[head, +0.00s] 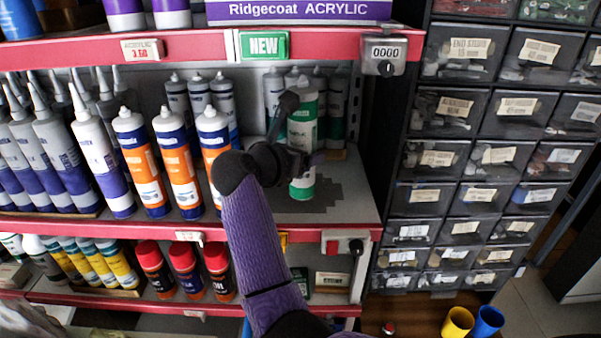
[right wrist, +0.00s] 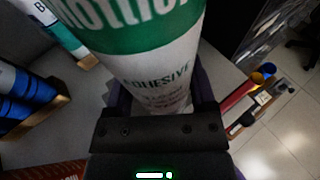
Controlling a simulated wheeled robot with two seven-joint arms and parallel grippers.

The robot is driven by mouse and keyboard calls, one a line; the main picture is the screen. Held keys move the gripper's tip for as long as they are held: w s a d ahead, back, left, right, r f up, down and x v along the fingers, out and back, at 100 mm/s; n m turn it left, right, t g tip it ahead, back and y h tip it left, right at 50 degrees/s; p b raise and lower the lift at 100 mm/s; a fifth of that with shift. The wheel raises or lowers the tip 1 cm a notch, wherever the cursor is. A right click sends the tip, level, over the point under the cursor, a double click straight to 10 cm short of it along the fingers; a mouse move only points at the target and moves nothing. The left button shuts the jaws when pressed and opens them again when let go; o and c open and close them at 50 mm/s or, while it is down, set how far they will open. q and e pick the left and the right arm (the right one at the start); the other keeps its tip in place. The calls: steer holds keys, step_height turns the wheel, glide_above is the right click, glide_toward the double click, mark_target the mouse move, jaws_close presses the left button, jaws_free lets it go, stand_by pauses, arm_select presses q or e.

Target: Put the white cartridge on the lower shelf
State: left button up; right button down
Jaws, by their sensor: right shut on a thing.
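A white cartridge with green bands (head: 302,133) is upright over the right end of the middle shelf (head: 355,205). My right gripper (head: 302,165) is shut on it at mid-height. In the right wrist view the cartridge (right wrist: 155,75) fills the middle between the fingers, with the word "ADHESIVE" on it. Its base is close to the grey shelf surface; I cannot tell whether it touches. The lower shelf (head: 335,309) has a red front edge and shows below the middle one. My left gripper is not in view.
Orange-and-blue cartridges (head: 181,165) stand left of my right arm. Grey cartridges (head: 212,95) stand behind. The red upper shelf edge (head: 200,45) is overhead. Black drawers (head: 440,160) stand at the right. Bare shelf surrounds the held cartridge's base. Red-capped bottles (head: 185,275) stand on the lower shelf.

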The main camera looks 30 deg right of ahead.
step_height(320, 180, down, 4)
steer(key=shift+w+d+f+b, duration=0.1)
steer(key=shift+w+d+b, duration=0.05)
steer(key=shift+b, duration=0.8)
steer(key=shift+w+r, duration=0.1)
steer(key=shift+r, duration=0.1)
steer(key=shift+w, duration=0.15)
steer(key=shift+s+f, duration=0.2)
jaws_free()
steer(key=shift+r+p, duration=0.3)
steer(key=v, duration=0.7)
steer(key=shift+a+b, duration=0.25)
steer(key=shift+b, duration=0.1)
steer(key=shift+s, duration=0.1)
